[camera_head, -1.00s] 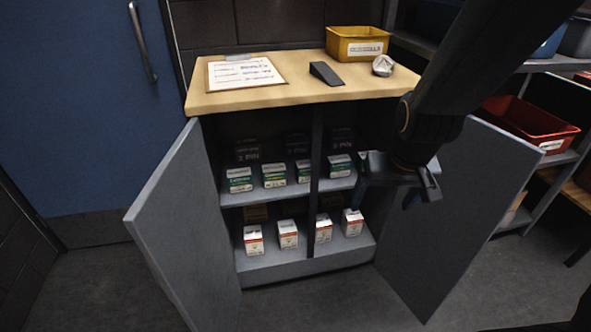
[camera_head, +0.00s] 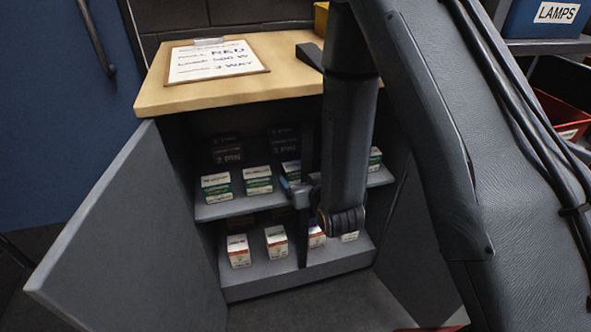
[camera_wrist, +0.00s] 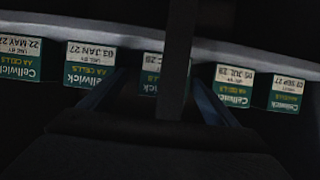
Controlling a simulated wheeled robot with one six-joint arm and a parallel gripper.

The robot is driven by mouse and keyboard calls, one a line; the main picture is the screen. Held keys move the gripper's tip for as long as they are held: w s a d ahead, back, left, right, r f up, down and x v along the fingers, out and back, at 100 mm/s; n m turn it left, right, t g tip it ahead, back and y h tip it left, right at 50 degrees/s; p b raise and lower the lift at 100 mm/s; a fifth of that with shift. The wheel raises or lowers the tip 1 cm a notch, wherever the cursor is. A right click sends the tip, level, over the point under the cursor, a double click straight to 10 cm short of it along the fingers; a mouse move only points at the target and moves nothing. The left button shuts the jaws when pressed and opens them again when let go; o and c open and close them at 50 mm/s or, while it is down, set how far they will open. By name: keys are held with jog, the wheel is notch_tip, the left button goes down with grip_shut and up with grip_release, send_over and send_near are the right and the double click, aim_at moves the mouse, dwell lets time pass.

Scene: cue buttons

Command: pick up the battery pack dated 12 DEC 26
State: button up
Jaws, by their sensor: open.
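White-and-green Cellwick AA cell packs stand in a row on the cabinet's upper shelf, upside down in the wrist view. The middle pack (camera_wrist: 149,80) shows only a date ending like "C 26", its last digit unclear; a dark upright hides the rest. It seems to be the pack left of the divider (camera_head: 291,170) in the head view. Others read 03 JAN 27 (camera_wrist: 90,63), 22 MAY 27 (camera_wrist: 20,58), 05 JUL 28 (camera_wrist: 233,85) and 07 SEP 27 (camera_wrist: 285,96). My gripper (camera_head: 291,188) is open at the shelf front; its fingers (camera_wrist: 157,86) show either side of the middle pack, with no visible contact.
The cabinet's upright divider (camera_wrist: 176,50) crosses close to the middle pack. The upper shelf (camera_head: 230,208) has dark boxes (camera_head: 227,150) behind the packs. White-and-red boxes (camera_head: 238,251) stand below. The open left door (camera_head: 125,235) juts forward. A clipboard (camera_head: 215,62) lies on top.

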aim_at(293, 168)
jog(key=x, duration=0.5)
jog(key=b+x, duration=0.1)
jog(key=x, duration=0.1)
jog(key=shift+w+a+r, duration=0.1)
jog(key=shift+w+a, duration=0.15)
jog(key=shift+a, duration=0.25)
jog(key=c, duration=1.3)
jog(key=shift+r, duration=0.1)
